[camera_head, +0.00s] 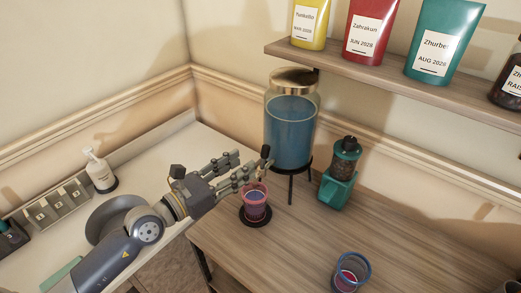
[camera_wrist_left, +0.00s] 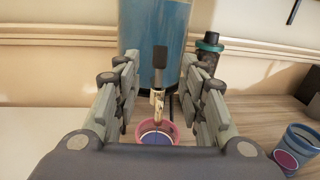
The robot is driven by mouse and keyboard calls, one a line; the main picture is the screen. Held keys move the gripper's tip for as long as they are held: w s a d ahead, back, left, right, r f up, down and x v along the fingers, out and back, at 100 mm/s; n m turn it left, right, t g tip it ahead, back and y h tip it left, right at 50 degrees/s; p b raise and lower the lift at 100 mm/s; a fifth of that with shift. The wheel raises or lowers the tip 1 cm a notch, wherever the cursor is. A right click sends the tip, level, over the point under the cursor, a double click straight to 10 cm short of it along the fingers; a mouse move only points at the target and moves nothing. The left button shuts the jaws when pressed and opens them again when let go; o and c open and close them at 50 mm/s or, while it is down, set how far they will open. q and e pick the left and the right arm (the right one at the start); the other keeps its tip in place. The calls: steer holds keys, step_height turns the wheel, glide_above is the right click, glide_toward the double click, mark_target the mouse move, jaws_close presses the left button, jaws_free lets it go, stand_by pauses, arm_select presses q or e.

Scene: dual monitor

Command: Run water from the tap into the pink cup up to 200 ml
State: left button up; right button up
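The pink cup (camera_head: 255,208) stands upright on a dark round coaster (camera_head: 243,221), below the front of a glass dispenser (camera_head: 290,135) of blue water. In the left wrist view the pink cup (camera_wrist_left: 144,129) shows a bluish surface inside; I cannot read its level. The tap has a dark handle (camera_wrist_left: 160,57) and a pale spout (camera_wrist_left: 157,102) above the cup. My left gripper (camera_head: 250,164) is open at the tap, its fingers (camera_wrist_left: 159,72) on either side of the handle with gaps visible. No water stream is clearly visible. My right gripper is out of view.
A blue-rimmed cup (camera_head: 350,273) stands at the wooden table's front. A teal grinder-like device (camera_head: 338,186) stands right of the dispenser. A shelf (camera_head: 400,82) with several labelled packets hangs above. A pump bottle (camera_head: 100,172) stands on the pale counter.

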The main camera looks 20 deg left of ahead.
mark_target(262, 152)
arm_select(q)
steer(key=p+x, duration=0.1)
steer(key=x, duration=0.7)
steer(key=shift+f+p, duration=0.1)
steer(key=shift+p, duration=0.2)
steer(key=shift+s+a, duration=0.1)
jaws_close()
